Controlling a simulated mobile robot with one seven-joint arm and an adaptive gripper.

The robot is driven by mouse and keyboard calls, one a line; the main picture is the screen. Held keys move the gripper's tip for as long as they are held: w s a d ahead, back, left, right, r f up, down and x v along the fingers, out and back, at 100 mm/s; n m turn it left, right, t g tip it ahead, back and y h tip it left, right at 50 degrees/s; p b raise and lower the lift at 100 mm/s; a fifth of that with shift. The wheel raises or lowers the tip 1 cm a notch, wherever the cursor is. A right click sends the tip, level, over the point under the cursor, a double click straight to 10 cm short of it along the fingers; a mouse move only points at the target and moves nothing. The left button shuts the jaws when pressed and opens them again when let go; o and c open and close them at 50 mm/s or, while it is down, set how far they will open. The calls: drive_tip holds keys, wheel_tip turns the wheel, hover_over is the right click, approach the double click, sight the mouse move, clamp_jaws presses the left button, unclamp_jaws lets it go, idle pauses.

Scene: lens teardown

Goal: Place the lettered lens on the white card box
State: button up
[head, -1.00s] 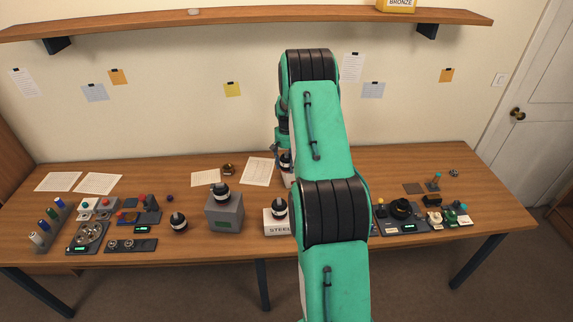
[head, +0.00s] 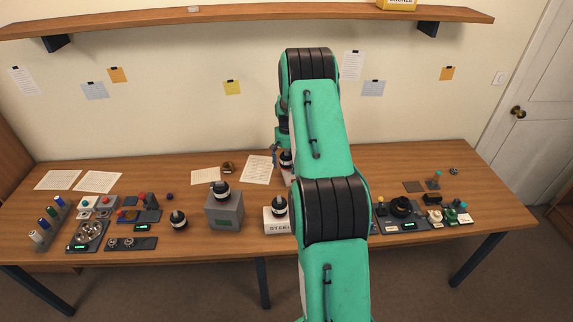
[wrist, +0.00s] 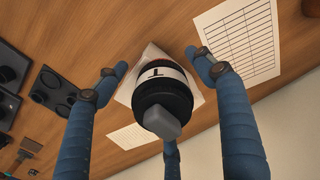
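A lens with a black body, a grey top piece and a white band with a letter like a T (wrist: 165,100) is in the middle of the wrist view. It rests on a white box (wrist: 132,92), mostly hidden behind it. My gripper (wrist: 158,62) has blue fingers spread around the lens, with gaps visible between the side fingers and it. The third finger is partly hidden behind the lens. In the head view this lens (head: 286,159) shows beside my arm, with the white box (head: 291,179) under it largely covered.
Other black lenses stand on the table (head: 179,221), on a grey box (head: 221,191) and on a white STEEL box (head: 280,207). Parts trays lie at left (head: 130,244) and right (head: 400,225). Paper sheets (head: 256,168) lie at the back. My arm hides the table's middle.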

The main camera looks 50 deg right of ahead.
wheel_tip(320, 180, up, 13)
drive_tip(key=shift+w+r+p, duration=0.1)
drive_tip(key=shift+p, duration=0.55)
drive_tip(key=shift+d, duration=0.1)
idle(0.3)
